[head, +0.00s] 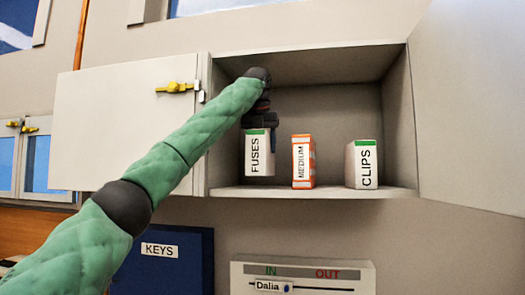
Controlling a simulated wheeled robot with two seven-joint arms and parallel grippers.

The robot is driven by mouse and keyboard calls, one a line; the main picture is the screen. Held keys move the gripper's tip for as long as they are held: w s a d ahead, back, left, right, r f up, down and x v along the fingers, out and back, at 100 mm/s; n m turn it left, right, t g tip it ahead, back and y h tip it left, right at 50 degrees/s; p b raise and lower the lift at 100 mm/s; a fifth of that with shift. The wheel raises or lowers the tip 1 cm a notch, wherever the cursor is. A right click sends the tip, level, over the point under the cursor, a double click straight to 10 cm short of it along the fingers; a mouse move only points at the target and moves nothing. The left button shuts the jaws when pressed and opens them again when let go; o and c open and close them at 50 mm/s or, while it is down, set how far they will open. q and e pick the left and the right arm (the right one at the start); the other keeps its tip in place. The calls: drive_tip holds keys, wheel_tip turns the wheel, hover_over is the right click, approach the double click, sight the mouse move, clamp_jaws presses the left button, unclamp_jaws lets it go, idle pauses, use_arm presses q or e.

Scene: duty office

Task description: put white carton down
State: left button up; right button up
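A white carton (258,162) with a green top band and the label FUSES hangs under my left gripper (260,126) inside the open wall cabinet. The gripper points down and is shut on the carton's upper end. The carton is upright, and its bottom edge appears a little above the cabinet shelf (325,191). An orange-and-white carton (303,162) labelled MEDIUM stands on the shelf to its right. Another white carton (362,165) with a green top, labelled CLIPS, stands farther right. My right gripper is not in view.
The cabinet's left door (120,125) and right door (475,100) stand open. My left arm crosses in front of the left door. Gaps of bare shelf lie between the cartons. Below are a blue KEYS panel (190,270) and an IN/OUT board (330,272).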

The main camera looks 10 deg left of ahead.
use_arm(q)
drive_tip(key=shift+w+f+p, duration=0.35)
drive_tip(key=shift+w+p, duration=0.05)
drive_tip(key=shift+p, duration=0.15)
drive_tip(key=shift+s+p+x, duration=0.2)
drive_tip(key=shift+p+x, duration=0.35)
drive_tip(key=shift+x, duration=0.45)
drive_tip(key=shift+a+f, duration=0.1)
drive_tip(key=shift+f, duration=0.25)
drive_tip(key=shift+s+f, duration=0.1)
drive_tip(key=shift+f, duration=0.1)
drive_tip(key=o, duration=1.2)
drive_tip(key=shift+c, duration=0.2)
